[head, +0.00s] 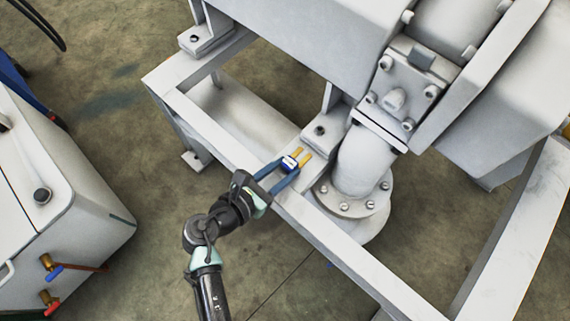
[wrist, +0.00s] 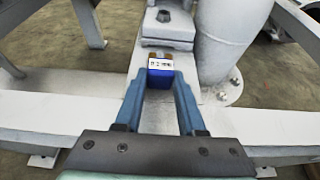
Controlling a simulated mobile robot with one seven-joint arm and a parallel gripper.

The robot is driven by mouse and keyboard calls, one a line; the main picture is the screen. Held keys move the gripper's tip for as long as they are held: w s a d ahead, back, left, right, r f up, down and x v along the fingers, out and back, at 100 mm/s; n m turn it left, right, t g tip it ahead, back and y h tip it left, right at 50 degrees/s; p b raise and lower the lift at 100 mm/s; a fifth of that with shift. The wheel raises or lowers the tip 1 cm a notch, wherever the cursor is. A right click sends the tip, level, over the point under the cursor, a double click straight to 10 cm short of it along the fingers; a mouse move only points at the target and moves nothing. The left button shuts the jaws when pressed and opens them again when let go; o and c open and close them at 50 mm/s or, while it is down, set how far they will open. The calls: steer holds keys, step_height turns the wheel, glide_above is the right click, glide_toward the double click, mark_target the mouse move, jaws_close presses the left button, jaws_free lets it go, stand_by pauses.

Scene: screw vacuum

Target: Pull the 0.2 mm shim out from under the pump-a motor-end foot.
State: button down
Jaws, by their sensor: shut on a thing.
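The shim (head: 306,158) shows as two yellow prongs on a blue tab with a white label. In the wrist view, the blue tab (wrist: 160,80) is between the fingertips. My gripper (head: 288,168) is shut on this tab, over the frame rail; it also shows in the wrist view (wrist: 160,84). The motor-end foot (head: 322,131) is bolted to the frame just beyond the prongs. It also shows in the wrist view (wrist: 168,28). The prongs' length shows in the open in the head view, outside the foot's near edge. Whether the tips touch the foot, I cannot tell.
A flanged pipe elbow (head: 363,165) stands close to the right of the foot. The pale frame rail (head: 225,142) runs under my gripper. A second foot (head: 205,38) is at the upper left. A white cabinet (head: 70,185) stands at the left, with open floor between.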

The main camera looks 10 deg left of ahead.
steer(key=shift+r, duration=0.1)
steer(key=shift+r+p, duration=2.45)
steer(key=shift+p, duration=0.65)
steer(key=s+d+r+n+t+y+p, duration=0.1)
steer(key=s+d+r+n+y+p, duration=0.1)
steer(key=r+p, duration=1.4)
steer(key=s+d+r+n+t+y+p, duration=0.1)
steer(key=r+n+y+p, duration=0.4)
steer(key=r+p, duration=1.2)
steer(key=shift+s+d+r+t+y, duration=0.3)
steer(key=shift+s+d+r+y, duration=0.15)
steer(key=shift+s+r, duration=0.35)
